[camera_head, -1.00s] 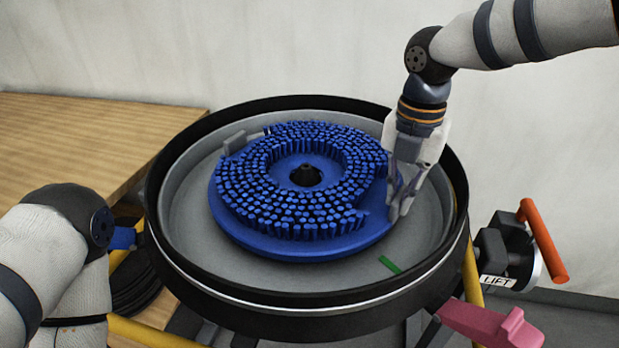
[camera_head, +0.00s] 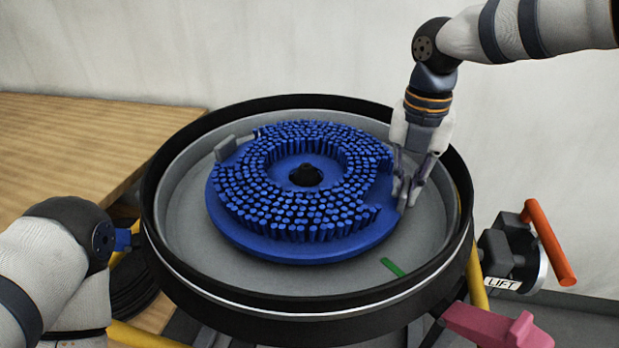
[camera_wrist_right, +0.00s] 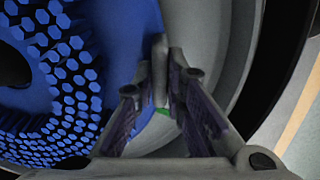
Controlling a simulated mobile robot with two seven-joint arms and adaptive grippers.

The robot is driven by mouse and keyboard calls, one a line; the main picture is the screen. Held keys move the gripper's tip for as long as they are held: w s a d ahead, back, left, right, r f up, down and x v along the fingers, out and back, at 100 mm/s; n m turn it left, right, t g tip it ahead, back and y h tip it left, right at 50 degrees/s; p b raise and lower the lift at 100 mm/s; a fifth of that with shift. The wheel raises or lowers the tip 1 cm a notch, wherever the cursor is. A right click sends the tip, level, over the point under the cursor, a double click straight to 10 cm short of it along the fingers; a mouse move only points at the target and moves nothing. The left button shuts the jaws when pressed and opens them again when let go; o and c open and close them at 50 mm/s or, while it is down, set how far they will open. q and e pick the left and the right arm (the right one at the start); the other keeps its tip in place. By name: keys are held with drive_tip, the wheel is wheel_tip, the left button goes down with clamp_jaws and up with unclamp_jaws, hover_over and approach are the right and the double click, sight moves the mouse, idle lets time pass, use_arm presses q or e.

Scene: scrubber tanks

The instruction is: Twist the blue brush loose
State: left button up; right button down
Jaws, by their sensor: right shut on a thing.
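The blue round brush (camera_head: 270,248), bristles facing up, lies in the grey bowl of a black-rimmed drum (camera_head: 300,302). A grey tab (camera_head: 225,149) shows at its far left edge. My right gripper (camera_head: 404,200) reaches down at the brush's right edge. In the right wrist view its fingers (camera_wrist_right: 160,105) are shut on a second grey tab (camera_wrist_right: 160,65) at the brush's edge. Their tips partly hide this tab. The brush's dark central hub (camera_head: 305,176) is visible. My left arm enters at the lower left; its gripper is out of view.
A green mark (camera_head: 392,267) is on the bowl floor. A LIFT label (camera_head: 502,284) and an orange handle (camera_head: 548,243) are at the right, above a pink pedal-like part (camera_head: 500,328). A wooden table (camera_head: 70,150) is at the left. A pale wall stands behind.

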drive_tip(key=shift+w, duration=0.15)
drive_tip(key=shift+w+d+f+n+b, duration=0.1)
drive_tip(key=shift+w+d+n+b, duration=0.15)
drive_tip(key=shift+w+n, duration=0.2)
drive_tip(key=c, duration=1.6)
unclamp_jaws()
drive_tip(key=shift+o, duration=0.2)
wheel_tip(320, 180, up, 12)
